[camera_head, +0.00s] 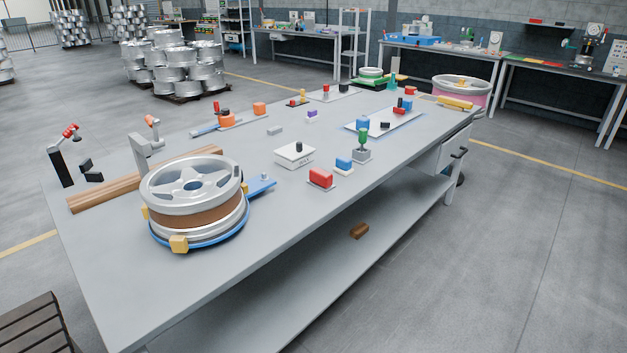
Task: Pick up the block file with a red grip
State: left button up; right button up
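A block with a red grip (320,178) on a thin flat base lies on the grey workbench (290,215), close to its front edge right of the wheel. It looks like the block file with a red grip, but its underside is hidden. A similar block with a blue grip (344,163) on a pale base lies just behind it to the right. Neither of my grippers is in view, and nothing is seen touching the red-gripped block.
A silver wheel (190,187) on a blue-rimmed stand fills the near left of the bench. A white box (295,155) and a green-topped item (362,141) stand near the red-gripped block. Open floor is at right.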

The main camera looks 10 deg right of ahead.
aim_at(323, 179)
jog(key=z, duration=0.65)
jog(key=k, duration=1)
jog(key=z, duration=1.15)
jog(key=i, duration=2.2)
jog(key=u, duration=1.6)
jog(key=i, duration=1.15)
jog(key=u, duration=1.2)
